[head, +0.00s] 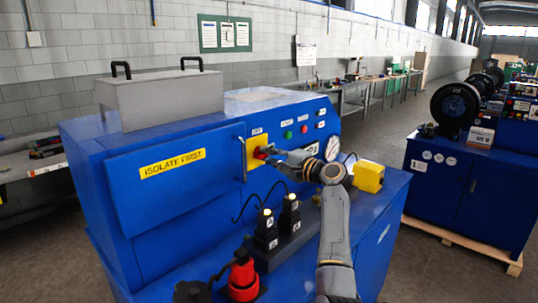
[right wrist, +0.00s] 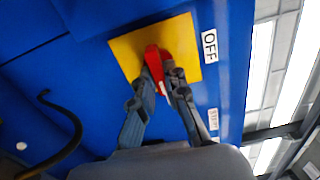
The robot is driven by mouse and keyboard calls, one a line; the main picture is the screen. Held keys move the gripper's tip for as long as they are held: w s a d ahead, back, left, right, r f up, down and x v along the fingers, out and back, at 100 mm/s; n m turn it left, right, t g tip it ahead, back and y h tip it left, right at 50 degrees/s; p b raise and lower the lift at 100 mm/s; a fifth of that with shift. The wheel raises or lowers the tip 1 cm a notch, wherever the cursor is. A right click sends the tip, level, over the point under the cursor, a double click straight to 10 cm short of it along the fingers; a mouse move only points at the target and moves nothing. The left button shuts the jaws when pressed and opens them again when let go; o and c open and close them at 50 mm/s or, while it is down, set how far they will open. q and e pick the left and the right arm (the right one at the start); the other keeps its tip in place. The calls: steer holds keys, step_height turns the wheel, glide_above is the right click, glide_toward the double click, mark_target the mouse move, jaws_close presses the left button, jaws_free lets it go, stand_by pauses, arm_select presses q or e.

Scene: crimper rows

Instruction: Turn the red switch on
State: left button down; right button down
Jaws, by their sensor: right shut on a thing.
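The red switch (head: 262,152) sits on a yellow plate (head: 252,163) on the front of the blue machine. In the right wrist view the red switch (right wrist: 154,58) stands out from the yellow plate (right wrist: 125,48), beside a white label reading OFF (right wrist: 210,45). My right gripper (head: 272,156) reaches in from the right and is shut on the red switch. In the right wrist view its two fingers (right wrist: 163,80) lie on either side of the handle and partly hide it. My left gripper is not in view.
Green and red buttons and a round gauge (head: 332,148) are on the panel right of the switch. A yellow box (head: 369,176), two black connectors (head: 266,226) and a red plug (head: 242,276) are on the ledge below.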

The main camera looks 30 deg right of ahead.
steer(key=c, duration=1.4)
jaws_free()
steer(key=shift+o, duration=0.2)
steer(key=v, duration=1.2)
steer(key=shift+f, duration=0.1)
